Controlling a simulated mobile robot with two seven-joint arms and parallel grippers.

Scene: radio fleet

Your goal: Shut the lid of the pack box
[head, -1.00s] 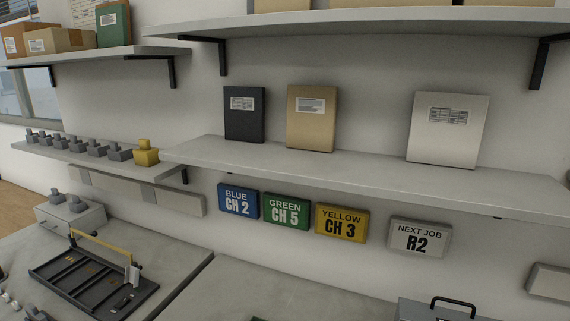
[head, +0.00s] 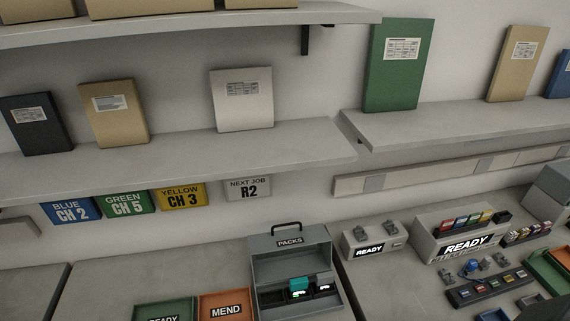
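The pack box (head: 268,272) is a grey box on the bench at the lower middle of the head view. Its lid (head: 290,241), labelled PACKS and with a dark handle (head: 286,225) on top, stands raised at the back, so the box is open. Inside are dark packs with lit white marks (head: 299,294) and a teal-topped one (head: 298,283). Neither of my grippers shows in the head view.
A green READY tray (head: 163,312) and an orange MEND tray (head: 226,306) lie left of the box. Right of it stand a small READY unit (head: 368,246) and a larger READY rack (head: 462,238). Shelves with binders run above.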

